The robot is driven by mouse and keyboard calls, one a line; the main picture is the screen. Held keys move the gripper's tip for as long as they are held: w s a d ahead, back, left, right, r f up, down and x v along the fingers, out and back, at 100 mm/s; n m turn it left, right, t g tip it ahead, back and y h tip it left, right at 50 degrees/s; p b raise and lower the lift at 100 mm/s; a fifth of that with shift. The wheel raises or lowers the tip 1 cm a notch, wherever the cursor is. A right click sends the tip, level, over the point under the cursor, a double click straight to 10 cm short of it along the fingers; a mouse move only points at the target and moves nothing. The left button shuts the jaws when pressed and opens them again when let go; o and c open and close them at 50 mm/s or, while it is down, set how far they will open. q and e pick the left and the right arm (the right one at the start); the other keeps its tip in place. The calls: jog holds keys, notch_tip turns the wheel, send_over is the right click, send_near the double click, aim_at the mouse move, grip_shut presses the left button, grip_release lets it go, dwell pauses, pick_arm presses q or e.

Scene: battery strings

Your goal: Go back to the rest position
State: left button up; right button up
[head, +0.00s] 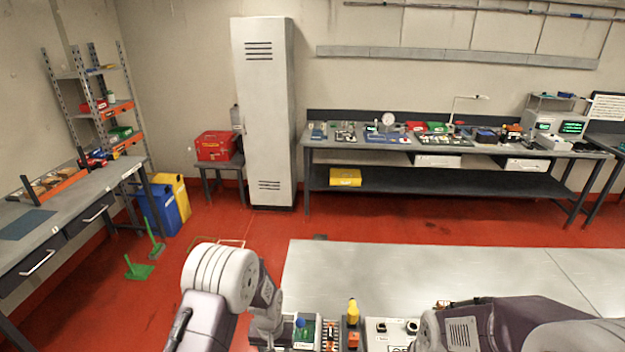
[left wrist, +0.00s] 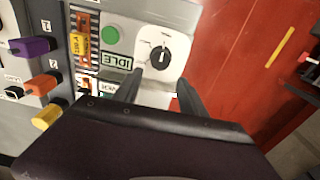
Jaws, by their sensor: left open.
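My left arm comes in at the lower middle of the head view, and its gripper is hidden there below the frame edge. In the left wrist view my left gripper (left wrist: 160,98) has its two dark fingers apart with nothing between them. I cannot tell whether the fingertips touch the panel. My right arm shows at the lower right of the head view, but its gripper is out of view.
Purple (left wrist: 35,46), orange (left wrist: 42,84) and yellow (left wrist: 48,115) connectors stick out of the panel. A grey table (head: 420,270) carries the equipment. A long workbench (head: 440,150) lines the back wall, with a tall locker (head: 264,115) left of it. Red floor is open between.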

pick_arm(q)
jog(key=a+r+n+t+b, duration=0.1)
jog(key=a+r+t+b, duration=0.1)
jog(key=a+r+b, duration=0.35)
jog(key=s+r+g+b, duration=0.1)
jog(key=s+b, duration=0.1)
jog(key=s, duration=1.2)
jog(key=shift+s+r+m, duration=0.15)
jog(key=shift+s+m, duration=0.15)
pick_arm(e)
notch_tip(320, 180, down, 9)
pick_arm(q)
jog(key=shift+s+r, duration=0.1)
jog(key=shift+s, duration=0.1)
pick_arm(e)
jog(key=shift+s+r, duration=0.1)
jog(key=shift+r, duration=0.05)
pick_arm(q)
jog(key=shift+w, duration=0.15)
